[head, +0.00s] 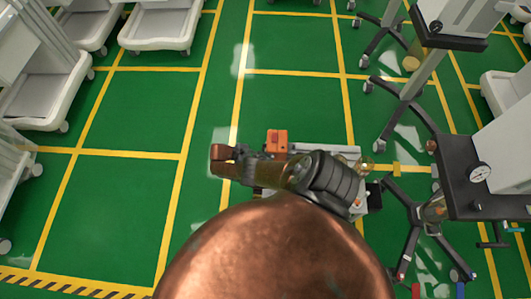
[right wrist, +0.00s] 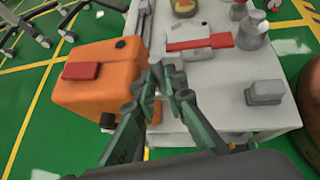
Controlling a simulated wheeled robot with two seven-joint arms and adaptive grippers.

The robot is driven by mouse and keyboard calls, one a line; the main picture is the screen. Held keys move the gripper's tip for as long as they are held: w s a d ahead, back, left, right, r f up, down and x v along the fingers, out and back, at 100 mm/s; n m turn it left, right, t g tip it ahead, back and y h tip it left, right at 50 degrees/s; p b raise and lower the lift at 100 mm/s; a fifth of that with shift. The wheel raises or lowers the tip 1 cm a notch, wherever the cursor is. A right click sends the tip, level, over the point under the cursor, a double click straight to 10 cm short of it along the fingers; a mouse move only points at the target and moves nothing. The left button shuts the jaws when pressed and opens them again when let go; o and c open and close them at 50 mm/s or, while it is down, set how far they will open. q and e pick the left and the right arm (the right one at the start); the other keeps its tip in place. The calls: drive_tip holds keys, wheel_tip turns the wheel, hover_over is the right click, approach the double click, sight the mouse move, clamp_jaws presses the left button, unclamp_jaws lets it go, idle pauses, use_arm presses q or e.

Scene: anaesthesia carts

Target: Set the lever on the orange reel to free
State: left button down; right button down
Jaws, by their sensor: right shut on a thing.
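The orange reel (right wrist: 105,80) is a boxy orange body with a red piece (right wrist: 82,71) on its top and dark round knobs. It stands at the left edge of a pale cart top (right wrist: 215,110). In the head view the reel (head: 277,141) shows just beyond my right arm. My right gripper (right wrist: 168,75) is at the reel's right side, its fingers closed together on something small that I take to be the lever. The fingertips hide most of it, so its setting cannot be read. My left gripper is not in view.
In the head view, wheeled stands are to the right and white carts (head: 160,27) at upper left. Green floor is free at left.

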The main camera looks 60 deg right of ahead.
drive_tip(key=shift+s+d, duration=0.1)
drive_tip(key=shift+s, duration=0.1)
drive_tip(key=c, duration=2.2)
unclamp_jaws()
drive_tip(key=shift+c, duration=0.2)
drive_tip(key=shift+w, duration=0.1)
drive_tip(key=v, duration=1.2)
